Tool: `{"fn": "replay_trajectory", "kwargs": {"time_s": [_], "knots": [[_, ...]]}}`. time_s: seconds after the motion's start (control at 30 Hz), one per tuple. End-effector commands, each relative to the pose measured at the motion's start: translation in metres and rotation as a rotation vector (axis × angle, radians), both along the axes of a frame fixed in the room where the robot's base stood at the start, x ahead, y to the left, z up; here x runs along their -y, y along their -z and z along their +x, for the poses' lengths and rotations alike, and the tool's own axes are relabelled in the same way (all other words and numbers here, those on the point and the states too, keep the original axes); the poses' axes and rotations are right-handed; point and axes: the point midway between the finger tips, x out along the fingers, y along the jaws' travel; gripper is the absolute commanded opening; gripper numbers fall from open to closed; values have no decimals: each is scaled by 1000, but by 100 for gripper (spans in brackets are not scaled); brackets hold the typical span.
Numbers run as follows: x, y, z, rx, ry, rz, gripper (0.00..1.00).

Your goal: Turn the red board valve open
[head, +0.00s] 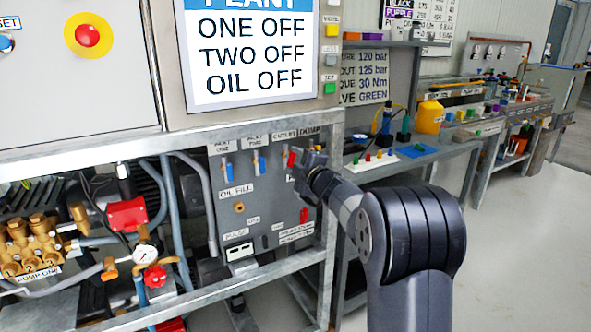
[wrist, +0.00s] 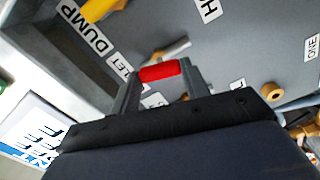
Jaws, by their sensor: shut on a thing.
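The red board valve handle (head: 292,159) sits on the grey board under the OUTLET label (head: 284,135). It looks roughly upright in the head view, partly hidden by my gripper. In the wrist view the red handle (wrist: 159,72) lies between my two fingertips, touching both. My gripper (head: 302,161) is shut on the red handle; it also shows in the wrist view (wrist: 161,77). A pale metal valve stem (wrist: 172,50) shows just beyond the handle.
Two blue handles (head: 228,172) (head: 256,162) are left of the red one. A yellow handle (wrist: 98,9) is by the DUMP label (wrist: 85,30). Another red lever (head: 304,215) sits lower on the board. The bench frame (head: 275,268) runs below; open floor (head: 520,250) lies right.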

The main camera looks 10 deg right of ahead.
Motion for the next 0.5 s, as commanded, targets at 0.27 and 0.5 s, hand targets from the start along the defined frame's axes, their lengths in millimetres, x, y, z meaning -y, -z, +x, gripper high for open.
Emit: {"fn": "replay_trajectory", "kwargs": {"time_s": [0.27, 0.5], "knots": [[0, 3, 0, 58, 0, -178, 21], [0, 2, 0, 83, -1, -263, 21]]}}
